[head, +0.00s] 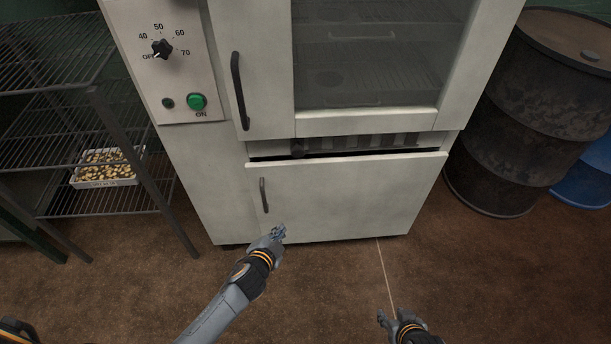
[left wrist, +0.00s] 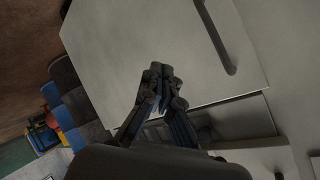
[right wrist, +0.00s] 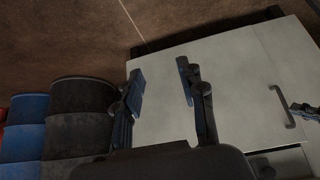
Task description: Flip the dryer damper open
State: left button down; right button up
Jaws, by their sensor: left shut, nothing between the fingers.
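The pale dryer (head: 345,195) stands ahead of me. A slatted vent strip (head: 370,142), likely the damper, runs between its upper glass door and lower door, with a small dark knob (head: 297,148) near its left end. I cannot tell the damper's position. My left gripper (head: 278,232) is shut and empty, low in front of the lower door, below its handle (head: 263,195).
A wire rack (head: 105,205) with a tray of small tan pieces (head: 75,182) stands left. A dark barrel (head: 500,165) and a blue barrel (head: 588,185) stand right. The control panel has a dial (head: 162,49) and green button (head: 197,102). Floor in front is clear.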

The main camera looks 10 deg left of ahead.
pick_arm(q)
jog(key=w+d+r+m+t+h+b, duration=0.1)
jog(key=w+d+r+m+t+b, duration=0.1)
jog(key=r+b, duration=0.4)
jog(key=w+d+r+m+t+h+b, duration=0.2)
jog(key=d+r+t+b, duration=0.2)
jog(key=r, duration=0.7)
jog(key=t+b, duration=0.1)
jog(key=b, duration=0.1)
jog(key=shift+w+d+m+b, duration=0.3)
jog(key=shift+w+b, duration=0.05)
pick_arm(e)
notch_tip(320, 180, up, 10)
jog(key=w+t, duration=0.2)
jog(key=t, duration=0.1)
jog(key=shift+w+a+t+y, duration=0.3)
jog(key=shift+w+a, duration=0.05)
pick_arm(q)
jog(key=w+a+b, duration=0.1)
jog(key=w, duration=0.8)
jog(key=shift+w+a+f+b, duration=0.15)
jog(key=shift+a+b, duration=0.05)
jog(key=shift+b, duration=0.1)
pick_arm(e)
jog(key=w+a+r+t+y, duration=0.1)
jog(key=w+a+r+t, duration=0.1)
jog(key=w+r+t, duration=0.2)
jog(key=shift+w+r, duration=0.2)
jog(key=shift+r, duration=0.6)
